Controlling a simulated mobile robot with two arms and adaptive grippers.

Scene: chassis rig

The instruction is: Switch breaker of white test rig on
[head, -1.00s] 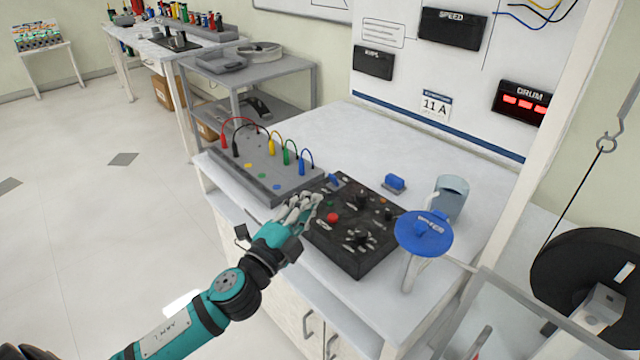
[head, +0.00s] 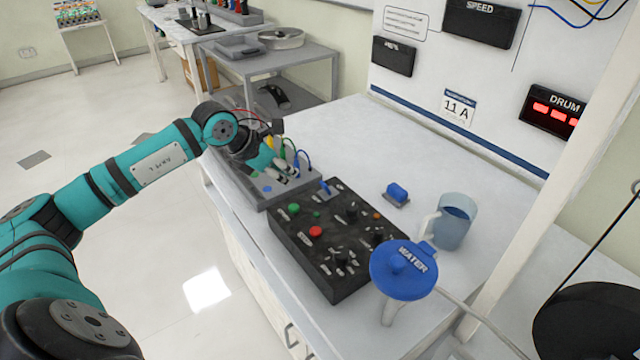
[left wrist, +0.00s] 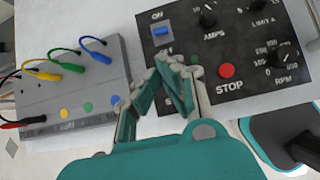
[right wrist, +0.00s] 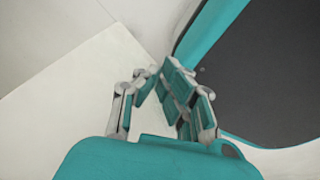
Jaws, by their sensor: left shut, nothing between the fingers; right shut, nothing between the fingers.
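The black control box (head: 325,262) lies on the white bench and carries a green button, a red STOP button and several knobs. A blue switch (left wrist: 163,30) on a pale plate sits at its corner under the word ON; whether it is on or off I cannot tell. It also shows in the head view (head: 326,187). My left gripper (head: 292,176) is shut and empty, over the grey terminal box's edge near the switch. In the left wrist view its fingertips (left wrist: 161,67) appear just below the switch. My right gripper (right wrist: 153,72) is shut and empty.
The grey terminal box (head: 262,195) with coloured cables adjoins the control box. The bench (head: 340,125) is clear behind. The upright panel shows a lit red DRUM display (head: 553,112).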

